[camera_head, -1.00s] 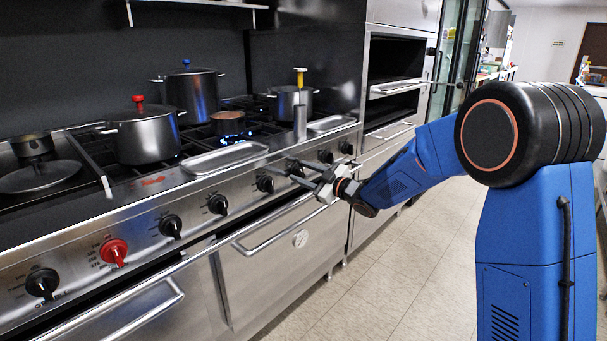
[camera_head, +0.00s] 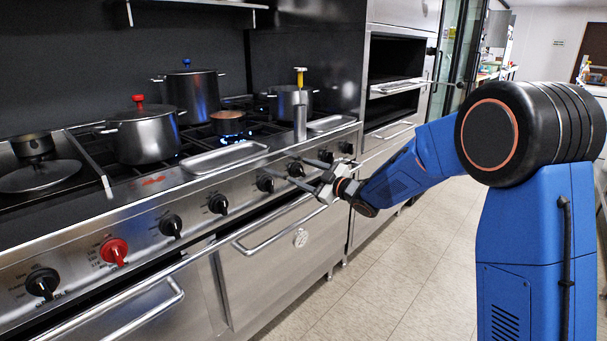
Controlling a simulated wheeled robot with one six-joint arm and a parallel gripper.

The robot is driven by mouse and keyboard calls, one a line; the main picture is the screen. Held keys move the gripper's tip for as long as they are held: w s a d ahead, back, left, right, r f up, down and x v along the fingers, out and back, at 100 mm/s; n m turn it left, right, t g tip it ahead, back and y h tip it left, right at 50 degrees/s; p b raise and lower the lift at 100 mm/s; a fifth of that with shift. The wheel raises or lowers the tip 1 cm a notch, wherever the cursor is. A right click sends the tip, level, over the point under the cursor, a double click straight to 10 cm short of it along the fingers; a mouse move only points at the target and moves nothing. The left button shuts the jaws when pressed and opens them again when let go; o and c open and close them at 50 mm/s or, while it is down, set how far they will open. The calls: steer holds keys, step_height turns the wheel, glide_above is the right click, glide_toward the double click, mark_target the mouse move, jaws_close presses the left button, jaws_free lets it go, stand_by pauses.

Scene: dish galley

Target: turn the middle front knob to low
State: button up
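A row of control knobs runs along the steel stove front (camera_head: 140,262), mostly black with one red knob (camera_head: 113,251). Black knobs include one left of centre (camera_head: 171,226), a central one (camera_head: 218,204), one just left of my gripper (camera_head: 265,184) and one by its fingertips (camera_head: 296,169). My gripper (camera_head: 292,171) reaches in from the right, its two fingers apart and pointing at the panel. The fingertip knob shows between the fingers; I cannot tell whether they touch it. Knob markings there are too small to read.
Pots, including a red-knobbed one (camera_head: 146,135) and a blue-knobbed one (camera_head: 190,92), stand on the stove top. An oven handle (camera_head: 275,228) sticks out below the panel. The tiled floor (camera_head: 390,265) in front is clear.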

steer(key=v, duration=1.7)
steer(key=shift+s+d, duration=0.1)
steer(key=shift+d, duration=0.15)
steer(key=s+d+r+m+t+h, duration=0.1)
steer(key=s+d+m+h, duration=0.5)
steer(key=d, duration=0.4)
steer(key=s+d+r+m+t+h, duration=0.1)
steer(key=s+d+m+h, duration=0.35)
steer(key=d+h, duration=0.4)
steer(key=s+d+f+m+g, duration=0.1)
steer(key=s+f+m+g, duration=0.1)
steer(key=s, duration=0.8)
steer(key=s+d+f+m+g, duration=0.1)
steer(key=s+f+m+g, duration=0.1)
steer(key=s, duration=0.8)
steer(key=s+d+f+m+g, duration=0.1)
steer(key=s+f+m+g, duration=0.2)
steer(key=s, duration=0.8)
steer(key=shift+d+f+g, duration=0.4)
steer(key=shift+f+g, duration=0.15)
steer(key=shift+g, duration=0.05)
